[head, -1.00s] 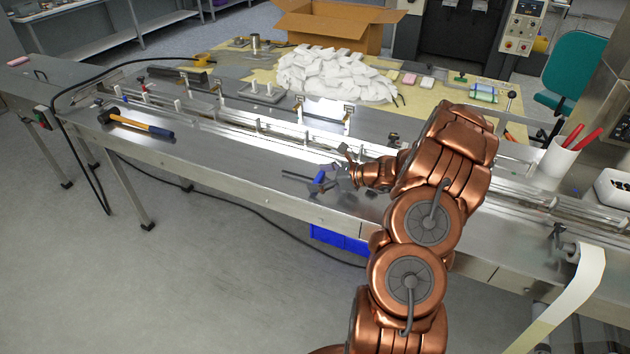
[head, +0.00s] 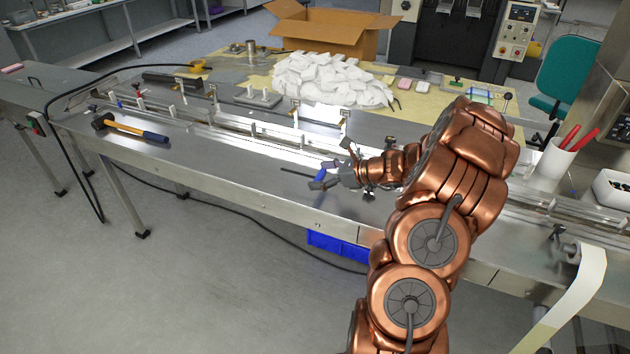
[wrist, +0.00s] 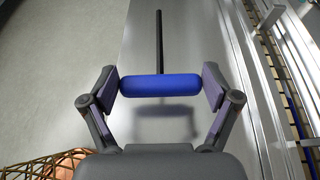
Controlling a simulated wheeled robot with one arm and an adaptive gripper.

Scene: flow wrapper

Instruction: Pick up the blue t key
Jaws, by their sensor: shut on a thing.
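The blue t key has a blue crossbar handle and a thin dark shaft. In the wrist view its blue handle (wrist: 160,86) lies lengthwise between the two fingers of my gripper (wrist: 161,87), which press on its two ends. The shaft points away from the gripper, over the metal surface, and a shadow shows under the handle. In the head view the t key (head: 321,173) is at the tip of my gripper (head: 328,174), over the steel bench (head: 240,172), with its shaft pointing left. I cannot tell how far it is above the bench.
A hammer (head: 128,127) lies on the bench to the left. The conveyor rail (head: 250,135) runs along behind the gripper. A pile of white packs (head: 333,78) and a cardboard box (head: 330,28) stand farther back. A white cup with red-handled tools (head: 553,163) stands to the right.

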